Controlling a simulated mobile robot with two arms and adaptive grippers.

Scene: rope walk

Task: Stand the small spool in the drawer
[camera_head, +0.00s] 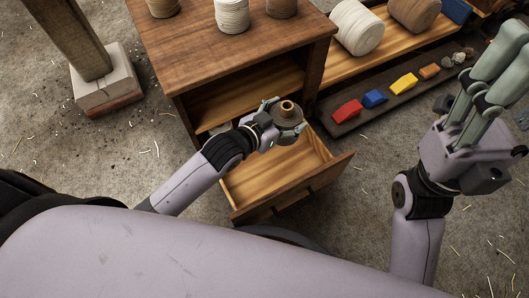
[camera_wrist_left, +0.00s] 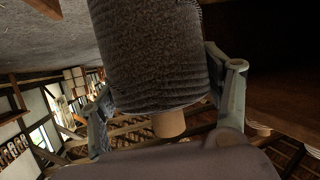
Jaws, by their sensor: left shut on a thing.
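The small spool (camera_head: 286,122), wound in dark grey with a pale wooden core, is in my left gripper (camera_head: 285,117). In the left wrist view the grey spool (camera_wrist_left: 155,55) fills the middle between the fingers of my left gripper (camera_wrist_left: 165,105), its core end showing below. The gripper is shut on it. In the head view the spool is over the open wooden drawer (camera_head: 262,190), near its back part; its exact height above the drawer floor is not clear. The drawer is pulled out under the cabinet. My right gripper (camera_head: 490,85) is raised at the right, away from the drawer.
The wooden cabinet (camera_head: 240,45) has several spools on top. A shelf with larger spools (camera_head: 357,25) stands beside it. A dark board with coloured blocks (camera_head: 375,98) lies right of the drawer. A post on a stone base (camera_head: 105,85) stands at left.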

